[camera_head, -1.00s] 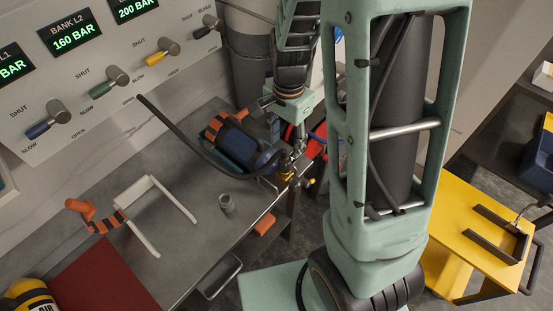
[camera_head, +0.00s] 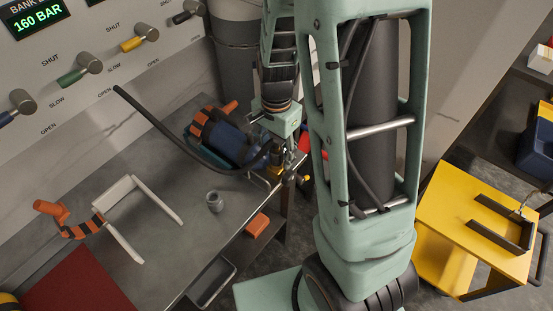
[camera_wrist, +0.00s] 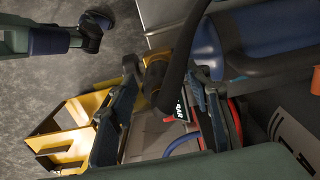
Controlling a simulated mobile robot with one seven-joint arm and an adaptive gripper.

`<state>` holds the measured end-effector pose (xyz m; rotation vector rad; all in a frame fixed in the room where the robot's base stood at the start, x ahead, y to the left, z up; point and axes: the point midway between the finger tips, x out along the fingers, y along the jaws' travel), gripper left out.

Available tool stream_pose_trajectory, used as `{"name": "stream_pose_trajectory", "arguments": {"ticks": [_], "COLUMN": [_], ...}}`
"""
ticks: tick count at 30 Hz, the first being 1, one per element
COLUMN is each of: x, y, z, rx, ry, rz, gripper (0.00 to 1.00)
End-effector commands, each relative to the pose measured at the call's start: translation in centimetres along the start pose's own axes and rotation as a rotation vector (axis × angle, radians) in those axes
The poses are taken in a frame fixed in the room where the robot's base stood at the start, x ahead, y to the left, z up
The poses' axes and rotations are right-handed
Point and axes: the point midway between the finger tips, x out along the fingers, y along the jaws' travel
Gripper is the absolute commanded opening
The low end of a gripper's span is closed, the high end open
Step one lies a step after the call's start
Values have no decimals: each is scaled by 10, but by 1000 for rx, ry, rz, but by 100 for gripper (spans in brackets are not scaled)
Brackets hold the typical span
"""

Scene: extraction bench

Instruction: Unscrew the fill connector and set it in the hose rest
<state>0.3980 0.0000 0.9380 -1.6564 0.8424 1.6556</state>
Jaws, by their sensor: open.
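The black fill hose (camera_head: 165,135) runs from the panel to the neck of a blue cylinder (camera_head: 228,140) lying on the bench. The connector end (camera_head: 277,160) at the neck is small and partly covered by my arm; whether it is seated cannot be told. In the wrist view my gripper (camera_wrist: 160,95) is open, with one dark blue finger on each side of the black hose (camera_wrist: 186,55) and a brassy fitting (camera_wrist: 155,75). Contact is not clear. I cannot identify the hose rest with certainty; a small grey cup-like piece (camera_head: 214,202) stands on the bench.
Valve knobs line the panel (camera_head: 90,100). A yellow cart (camera_head: 465,225) stands at right. A small gauge display (camera_wrist: 182,106) sits close to the fingers.

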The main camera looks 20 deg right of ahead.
Motion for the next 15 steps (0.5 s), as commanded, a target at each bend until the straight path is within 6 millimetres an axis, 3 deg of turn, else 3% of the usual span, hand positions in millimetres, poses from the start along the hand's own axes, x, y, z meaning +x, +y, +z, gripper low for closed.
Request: {"name": "stream_pose_trajectory", "arguments": {"ticks": [10, 15], "x": [-2, -5], "y": [0, 1], "z": [0, 1], "rx": [30, 243], "ry": [-1, -1], "rz": [1, 3], "gripper": [45, 45]}}
